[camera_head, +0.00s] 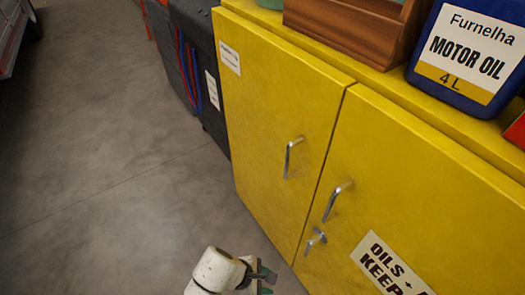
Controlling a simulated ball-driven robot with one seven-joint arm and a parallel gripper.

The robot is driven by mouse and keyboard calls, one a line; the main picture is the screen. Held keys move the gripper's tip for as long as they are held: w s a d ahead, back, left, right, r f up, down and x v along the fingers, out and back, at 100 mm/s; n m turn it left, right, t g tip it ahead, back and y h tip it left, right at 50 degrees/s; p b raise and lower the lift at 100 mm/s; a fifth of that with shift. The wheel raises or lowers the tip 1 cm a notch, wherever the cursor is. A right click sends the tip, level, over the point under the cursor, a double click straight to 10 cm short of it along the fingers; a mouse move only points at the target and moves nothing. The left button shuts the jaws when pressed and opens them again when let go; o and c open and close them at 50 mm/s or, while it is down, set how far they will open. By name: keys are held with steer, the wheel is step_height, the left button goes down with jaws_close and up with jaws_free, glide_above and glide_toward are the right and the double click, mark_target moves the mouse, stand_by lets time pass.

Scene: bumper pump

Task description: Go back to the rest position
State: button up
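My gripper (266,281) is at the bottom edge, on the end of my white arm, over the grey floor in front of the yellow cabinet (284,108). Its two green-tipped fingers show a gap between them, with nothing seen in it. The lower part of the gripper is close to the frame edge. It looks apart from the cabinet doors.
Both cabinet doors look shut, with metal handles (291,157) and a key or lock (315,240). On top stand a wooden box (345,32) and a blue motor oil can (465,55). A dark cabinet (196,62) stands behind. The floor (100,160) at left is clear.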

steer(key=s+d+r+m+y, duration=0.2)
steer(key=s+d+r+m, duration=0.2)
steer(key=d, duration=0.5)
steer(key=s+d+r+m+y, duration=0.2)
steer(key=s+d+r+m, duration=0.2)
steer(key=s+d+m, duration=0.2)
steer(key=s+d+r+m+y+p, duration=0.1)
steer(key=s+d+r+m, duration=0.3)
steer(key=d, duration=0.7)
steer(key=s+m+y, duration=0.1)
steer(key=s+m, duration=0.1)
steer(key=m, duration=0.2)
steer(key=shift+d+r, duration=0.25)
steer(key=shift+d, duration=0.1)
